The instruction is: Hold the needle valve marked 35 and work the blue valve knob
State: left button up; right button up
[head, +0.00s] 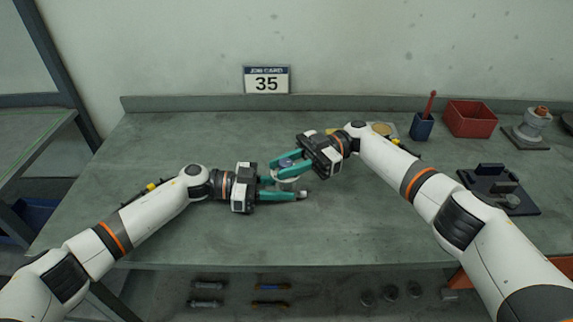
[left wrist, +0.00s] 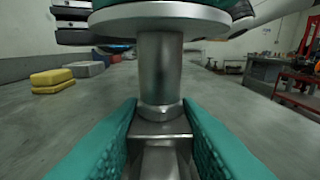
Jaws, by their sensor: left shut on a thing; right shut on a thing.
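The needle valve (head: 287,180) is a metal body held just above the middle of the bench; most of it is hidden by fingers. My left gripper (head: 288,189) is shut on its lower part. In the left wrist view, the green fingers (left wrist: 160,140) flank a square metal block, with a round stem (left wrist: 160,75) and wide disc (left wrist: 160,18) above it. The blue knob (head: 286,162) is on top of the valve. My right gripper (head: 279,165) reaches in from the upper right and is shut on the knob, one finger each side. No number shows on the valve.
A job card (head: 267,80) reading 35 stands at the back wall. A blue cup (head: 422,127), red bin (head: 470,119), grey flanged part (head: 533,125) and black fixture (head: 498,188) stand on the right. The bench (head: 150,150) is clear at left and front.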

aim_at(287, 162)
jog(key=shift+f+n+g+h, duration=0.1)
jog(key=shift+n+g+h, duration=0.2)
jog(key=shift+g, duration=0.1)
jog(key=o, duration=1)
jog(key=shift+c, duration=0.2)
jog(key=shift+r, duration=0.2)
notch_tip(287, 162, up, 10)
jog(key=shift+f, duration=0.15)
jog(key=shift+o, duration=0.2)
